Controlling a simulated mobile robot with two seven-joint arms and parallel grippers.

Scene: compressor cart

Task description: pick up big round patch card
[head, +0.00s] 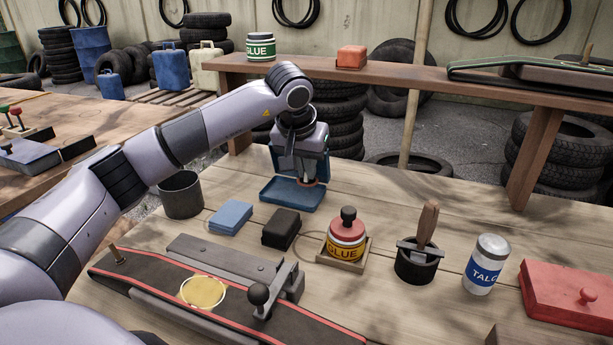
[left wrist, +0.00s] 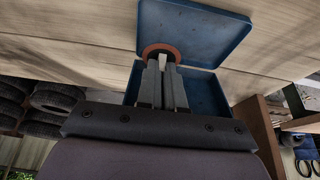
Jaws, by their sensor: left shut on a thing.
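My left gripper (head: 306,182) reaches down over an open blue tin (head: 283,200) on the wooden bench. Its fingers are closed on a round, reddish-brown patch card, which the left wrist view shows as a disc (left wrist: 149,52) with a pale spot between the fingertips (left wrist: 162,62). The card is at the tin, largely hidden by the fingers in the head view. I cannot tell whether it still touches the tin's floor. The tin's lid stands raised behind the gripper. My right gripper is not in view.
Right of the tin stand a red glue pot (head: 346,232), a black holder with a wooden-handled tool (head: 417,257), and a talc can (head: 486,264). Blue (head: 231,217) and black (head: 281,229) blocks lie in front. A black-and-red strip with a round yellow patch (head: 203,291) lies nearest.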

